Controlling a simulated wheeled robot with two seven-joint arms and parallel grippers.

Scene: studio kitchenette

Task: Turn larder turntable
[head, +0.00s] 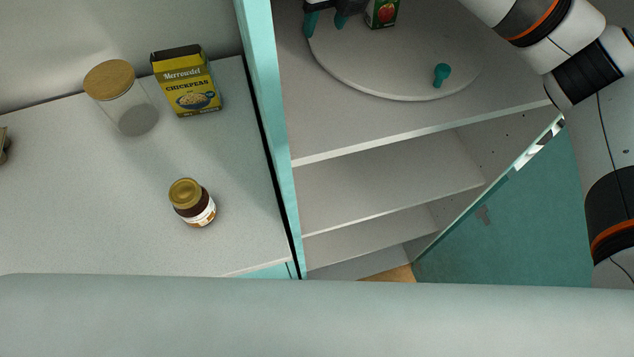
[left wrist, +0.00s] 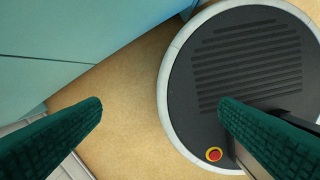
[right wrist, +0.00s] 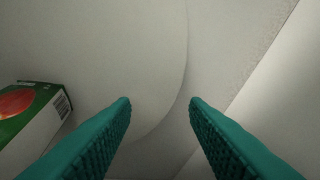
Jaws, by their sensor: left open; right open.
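The larder turntable (head: 400,78) is a round white disc on a cabinet shelf at the top of the head view. A teal knob (head: 441,74) stands upright near its front right rim. A green carton with a red picture (head: 382,12) stands on the disc. My right gripper (head: 325,28) is open and empty at the disc's left rim; contact cannot be told. In the right wrist view, the disc's curved edge (right wrist: 186,60) passes beyond the open fingers (right wrist: 160,104), with the carton (right wrist: 35,118) at left. My left gripper (left wrist: 160,105) is open and empty above the floor.
The teal cabinet side panel (head: 268,110) borders the shelf on the left, and an open teal door (head: 530,225) is at right. The counter holds a glass jar (head: 122,105), a yellow chickpea box (head: 186,82) and a brown jar (head: 192,204). Lower shelves look empty.

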